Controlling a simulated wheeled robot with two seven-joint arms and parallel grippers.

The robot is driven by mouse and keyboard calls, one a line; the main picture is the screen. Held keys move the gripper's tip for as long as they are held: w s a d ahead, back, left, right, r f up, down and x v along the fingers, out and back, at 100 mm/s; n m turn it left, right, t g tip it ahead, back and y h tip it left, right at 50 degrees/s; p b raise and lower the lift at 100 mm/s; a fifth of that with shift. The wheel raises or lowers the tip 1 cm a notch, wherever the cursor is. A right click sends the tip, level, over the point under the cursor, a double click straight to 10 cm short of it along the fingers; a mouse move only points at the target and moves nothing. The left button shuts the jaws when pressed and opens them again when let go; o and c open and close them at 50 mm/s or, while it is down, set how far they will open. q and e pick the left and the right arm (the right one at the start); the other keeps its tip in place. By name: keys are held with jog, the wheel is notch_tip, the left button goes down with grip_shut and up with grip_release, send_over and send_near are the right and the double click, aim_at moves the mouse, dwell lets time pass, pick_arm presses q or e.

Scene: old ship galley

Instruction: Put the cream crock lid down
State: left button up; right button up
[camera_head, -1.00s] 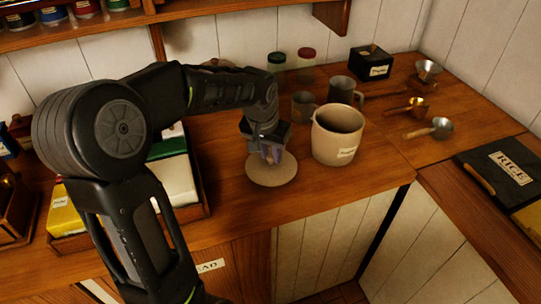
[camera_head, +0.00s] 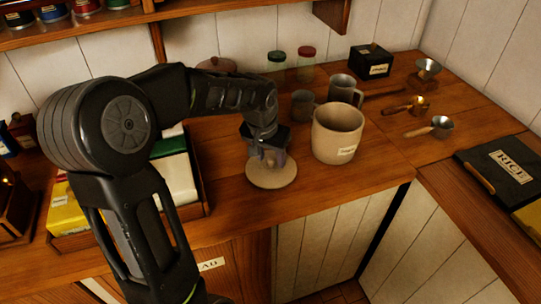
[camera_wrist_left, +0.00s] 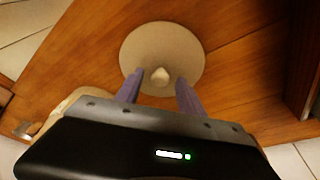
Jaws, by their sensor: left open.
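The cream crock lid (camera_head: 271,178) is a round pale disc lying flat on the wooden counter, left of the open cream crock (camera_head: 338,134). In the left wrist view the lid (camera_wrist_left: 185,52) shows whole, with its small knob (camera_wrist_left: 160,76) near the fingertips. My left gripper (camera_head: 268,160) is just above the lid, pointing down. In the left wrist view its two purple fingers (camera_wrist_left: 160,85) are spread apart, one on each side of the knob, with gaps between. The crock shows partly at the left wrist view's lower left. My right gripper is out of view.
Grey mugs (camera_head: 345,91) stand behind the crock, with spice jars (camera_head: 306,64) and a black box (camera_head: 371,62) further back. Metal scoops (camera_head: 437,127) lie to the right. A tray of packets (camera_head: 207,195) stands to the left. The counter's front edge is close to the lid.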

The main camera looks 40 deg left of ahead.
aim_at(265, 176)
pick_arm(q)
jog(key=shift+r, duration=0.1)
jog(key=shift+r, duration=0.2)
jog(key=v, duration=1.1)
jog(key=shift+r+b, duration=0.3)
jog(key=shift+r, duration=0.05)
jog(key=shift+s, duration=0.1)
